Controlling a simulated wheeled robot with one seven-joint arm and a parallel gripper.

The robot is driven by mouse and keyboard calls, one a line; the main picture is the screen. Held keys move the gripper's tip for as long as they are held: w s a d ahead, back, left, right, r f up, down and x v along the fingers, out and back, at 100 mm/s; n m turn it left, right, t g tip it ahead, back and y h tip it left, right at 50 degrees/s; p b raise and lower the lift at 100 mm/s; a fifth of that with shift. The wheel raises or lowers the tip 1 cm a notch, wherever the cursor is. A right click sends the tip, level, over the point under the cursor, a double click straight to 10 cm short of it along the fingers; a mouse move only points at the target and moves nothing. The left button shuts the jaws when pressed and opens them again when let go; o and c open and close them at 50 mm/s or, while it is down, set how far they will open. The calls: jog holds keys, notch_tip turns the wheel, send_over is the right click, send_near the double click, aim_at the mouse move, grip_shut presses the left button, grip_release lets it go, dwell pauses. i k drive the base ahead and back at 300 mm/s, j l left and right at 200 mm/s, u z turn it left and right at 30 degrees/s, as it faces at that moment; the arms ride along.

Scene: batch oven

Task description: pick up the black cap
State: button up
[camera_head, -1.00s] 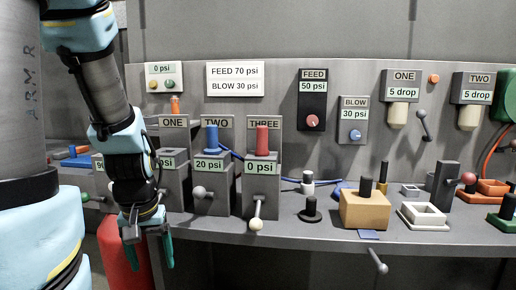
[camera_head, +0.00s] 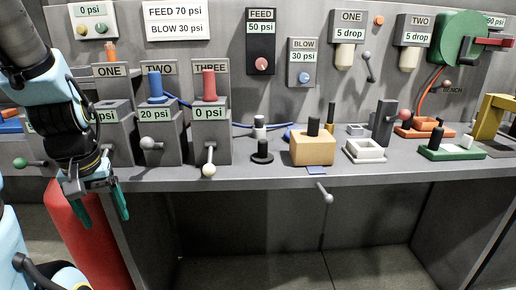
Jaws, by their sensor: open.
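A small black piece with a round flange and a short knob (camera_head: 262,153), which looks like the black cap, stands upright on the grey bench (camera_head: 285,178), right of the station marked THREE. My gripper (camera_head: 103,207) hangs at the left, in front of the bench edge, with its two green fingers apart and nothing between them. It is well left of the black piece and apart from it.
A tan block (camera_head: 312,150) with a black peg stands right of the black piece, and a white piece with a dark top (camera_head: 259,127) behind it. Lever stations with ball knobs (camera_head: 209,171) stand to its left. A red cylinder (camera_head: 88,235) is below my gripper.

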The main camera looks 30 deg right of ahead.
aim_at(262, 157)
jog(key=k+l+u, duration=0.2)
jog(key=k, duration=0.25)
jog(key=k+l+u, duration=0.2)
jog(key=k, duration=0.25)
jog(key=k+l+u, duration=0.2)
jog(key=k, duration=0.25)
